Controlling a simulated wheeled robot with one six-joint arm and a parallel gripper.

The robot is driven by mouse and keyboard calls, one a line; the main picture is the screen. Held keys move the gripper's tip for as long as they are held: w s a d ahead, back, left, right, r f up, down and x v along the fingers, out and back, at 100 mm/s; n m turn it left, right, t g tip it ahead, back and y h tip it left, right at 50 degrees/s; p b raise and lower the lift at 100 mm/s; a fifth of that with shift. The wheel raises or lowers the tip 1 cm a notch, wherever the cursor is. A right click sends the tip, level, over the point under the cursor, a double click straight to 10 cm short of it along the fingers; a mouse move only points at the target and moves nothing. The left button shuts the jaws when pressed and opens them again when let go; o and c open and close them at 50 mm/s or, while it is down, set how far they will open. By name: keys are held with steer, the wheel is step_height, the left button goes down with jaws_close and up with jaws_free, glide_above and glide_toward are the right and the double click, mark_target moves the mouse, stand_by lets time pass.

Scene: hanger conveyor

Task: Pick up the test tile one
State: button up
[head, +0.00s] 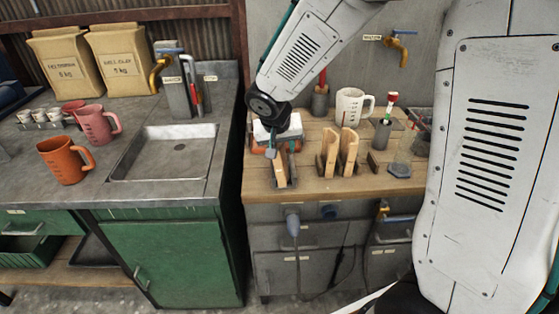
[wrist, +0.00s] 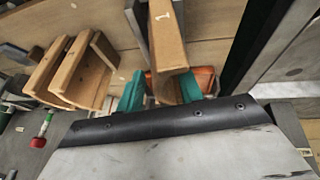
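Test tile one (wrist: 168,40) is a tan wooden piece marked "1". In the wrist view it is at top centre, its near end between the teal fingers of my gripper (wrist: 164,90). The fingers look spread, one on each side, with a small gap at the left finger; contact on the right is unclear. In the head view the tile (head: 279,172) stands in a dark slot holder at the bench's left front, with my gripper (head: 271,149) right at its top. My wrist hides part of the gripper there.
Two similar wooden tiles (head: 329,150) (head: 348,152) stand in holders just to the right. An orange-red object (head: 293,130) is close behind my gripper.

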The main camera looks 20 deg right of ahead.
jaws_close()
steer(key=shift+r, duration=0.15)
